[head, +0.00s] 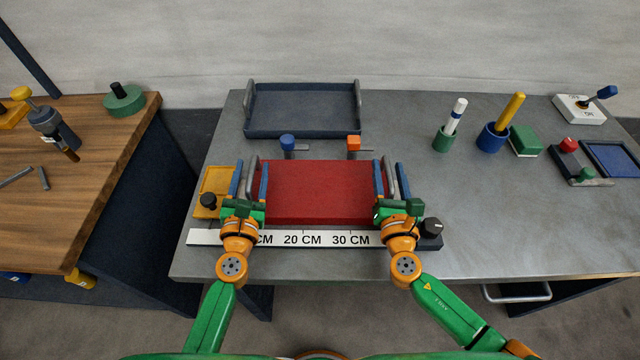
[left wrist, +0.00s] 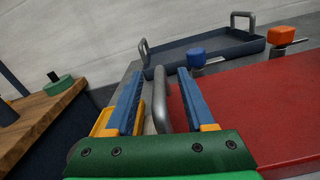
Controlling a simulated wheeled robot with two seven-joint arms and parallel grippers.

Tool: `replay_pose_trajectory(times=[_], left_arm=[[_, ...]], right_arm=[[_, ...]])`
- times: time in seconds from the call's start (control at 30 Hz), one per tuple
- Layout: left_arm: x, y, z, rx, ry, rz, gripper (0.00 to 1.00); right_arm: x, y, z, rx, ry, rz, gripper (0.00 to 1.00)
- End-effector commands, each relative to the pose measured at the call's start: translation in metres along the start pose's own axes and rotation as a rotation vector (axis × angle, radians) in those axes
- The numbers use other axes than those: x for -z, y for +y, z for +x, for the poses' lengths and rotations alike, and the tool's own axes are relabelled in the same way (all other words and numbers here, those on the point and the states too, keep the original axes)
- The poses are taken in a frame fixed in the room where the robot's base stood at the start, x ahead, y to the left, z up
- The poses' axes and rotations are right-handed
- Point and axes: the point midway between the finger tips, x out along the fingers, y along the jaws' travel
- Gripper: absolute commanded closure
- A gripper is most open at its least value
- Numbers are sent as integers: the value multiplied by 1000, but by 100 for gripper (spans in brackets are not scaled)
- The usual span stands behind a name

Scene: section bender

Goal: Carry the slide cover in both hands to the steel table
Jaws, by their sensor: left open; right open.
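The slide cover, a wide red slab (head: 318,190) with an upright grey handle at each end, lies on the steel table (head: 480,220). It also shows in the left wrist view (left wrist: 250,115). My left gripper (head: 250,178) is open, with its blue fingers on either side of the left handle. In the left wrist view the handle (left wrist: 160,100) stands between the open fingers (left wrist: 158,85), apart from both. My right gripper (head: 391,178) is open, with its fingers on either side of the right handle.
A dark blue tray (head: 303,133) with grey handles stands behind the slab. Blue (head: 287,143) and orange (head: 353,145) knobs stand between them. A white ruler strip (head: 300,238) runs along the front. Cups and control boxes stand at right. A wooden bench (head: 110,160) is at left.

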Motion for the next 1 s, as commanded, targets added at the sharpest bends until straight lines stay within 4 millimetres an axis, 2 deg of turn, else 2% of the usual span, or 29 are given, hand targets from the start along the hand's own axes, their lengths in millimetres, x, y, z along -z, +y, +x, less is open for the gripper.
replay_pose_trajectory(times=[0.1, 0.3, 1.0], left_arm=[[0, 0, 0, 0, 0, 0, 46], [0, 0, 0, 0, 0, 0, 100], [0, 0, -1, 2, 1, 1, 100]], right_arm=[[0, 0, 0, 0, 0, 0, 47], [0, 0, 0, 0, 0, 0, 100], [0, 0, 0, 1, 1, 1, 100]])
